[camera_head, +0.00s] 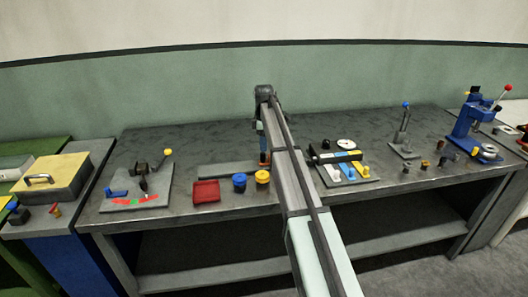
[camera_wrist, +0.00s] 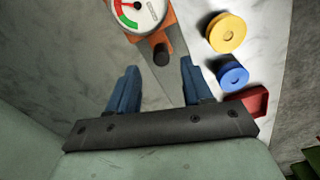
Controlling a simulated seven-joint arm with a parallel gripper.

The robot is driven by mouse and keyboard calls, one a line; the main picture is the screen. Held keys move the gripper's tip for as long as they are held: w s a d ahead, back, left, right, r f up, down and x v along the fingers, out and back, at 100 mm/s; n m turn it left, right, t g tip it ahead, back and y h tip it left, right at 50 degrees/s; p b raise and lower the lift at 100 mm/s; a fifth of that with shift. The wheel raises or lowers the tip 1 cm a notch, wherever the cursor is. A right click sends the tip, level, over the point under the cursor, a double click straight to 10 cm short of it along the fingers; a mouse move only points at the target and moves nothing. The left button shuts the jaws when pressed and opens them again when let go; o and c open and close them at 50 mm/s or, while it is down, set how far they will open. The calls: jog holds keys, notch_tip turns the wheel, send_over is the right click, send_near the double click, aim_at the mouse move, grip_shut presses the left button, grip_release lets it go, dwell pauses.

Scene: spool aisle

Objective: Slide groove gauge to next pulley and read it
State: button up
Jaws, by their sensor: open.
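The gauge has an orange body (camera_wrist: 157,38) and a white round dial (camera_wrist: 138,12) with green and red bands, cut off by the top edge of the wrist view. A black knob (camera_wrist: 161,54) stands at its near end. My gripper (camera_wrist: 160,66) is open, its two blue fingers apart with nothing held between them. The knob appears in line with the gap, just beyond the fingertips; contact cannot be told. A yellow pulley (camera_wrist: 228,33) and a blue pulley (camera_wrist: 231,73) are to the right. The dial is too cropped to read fully.
A red tray (camera_head: 206,191) is left of the blue pulley (camera_head: 239,182) and yellow pulley (camera_head: 262,176) in the head view. A grey strip (camera_head: 225,171) lies behind them. A board with coloured pieces (camera_head: 342,172) stands right of my arm. Bare bench lies at the back left.

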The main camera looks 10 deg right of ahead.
notch_tip(320, 180, up, 7)
dwell(0.3)
